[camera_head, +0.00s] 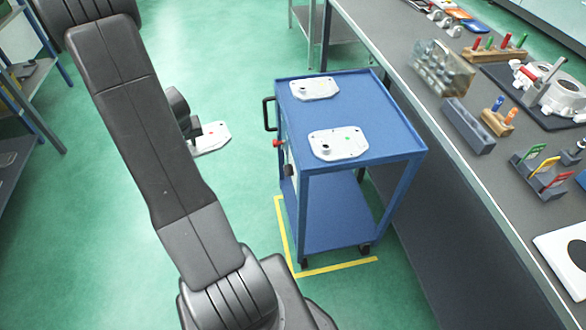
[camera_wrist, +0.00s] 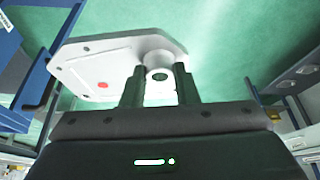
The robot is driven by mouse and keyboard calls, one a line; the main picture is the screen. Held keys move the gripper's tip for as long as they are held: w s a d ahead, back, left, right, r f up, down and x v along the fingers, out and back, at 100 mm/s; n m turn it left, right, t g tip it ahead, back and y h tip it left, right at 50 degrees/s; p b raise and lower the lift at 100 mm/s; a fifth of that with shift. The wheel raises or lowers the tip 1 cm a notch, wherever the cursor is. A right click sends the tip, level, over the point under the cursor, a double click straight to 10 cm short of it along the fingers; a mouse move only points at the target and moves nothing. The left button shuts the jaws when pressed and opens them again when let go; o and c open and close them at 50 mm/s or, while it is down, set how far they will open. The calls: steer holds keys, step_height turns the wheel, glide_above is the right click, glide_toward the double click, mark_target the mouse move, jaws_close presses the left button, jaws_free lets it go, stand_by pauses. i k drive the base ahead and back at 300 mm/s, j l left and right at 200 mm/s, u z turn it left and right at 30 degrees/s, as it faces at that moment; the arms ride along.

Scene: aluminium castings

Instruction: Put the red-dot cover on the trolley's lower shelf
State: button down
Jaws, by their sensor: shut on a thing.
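The red-dot cover (camera_wrist: 105,65) is a pale grey metal plate with a round boss and a red dot on its face. My gripper (camera_wrist: 158,85) is shut on the boss, one finger on each side. In the head view the held cover (camera_head: 213,138) hangs in the air left of the blue trolley (camera_head: 375,118), apart from it; my arm partly hides the gripper. The trolley's lower shelf (camera_head: 335,220) shows bare in its visible part; the top and posts hide the rest.
Two similar covers lie on the trolley top, one at the back (camera_head: 315,88) and one nearer (camera_head: 338,144). A black handle (camera_head: 267,114) and a red knob (camera_head: 278,143) stick out on its left. The workbench (camera_head: 440,130) stands close on the right. Green floor is clear on the left.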

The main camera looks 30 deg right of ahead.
mark_target(331, 215)
steer(key=k+l, duration=0.25)
steer(key=k, duration=0.3)
steer(key=k+l, duration=0.2)
steer(key=k, duration=0.3)
steer(key=k+l, duration=0.15)
steer(key=l, duration=0.25)
steer(key=k+l+u, duration=0.1)
steer(key=l, duration=0.25)
steer(key=k, duration=0.1)
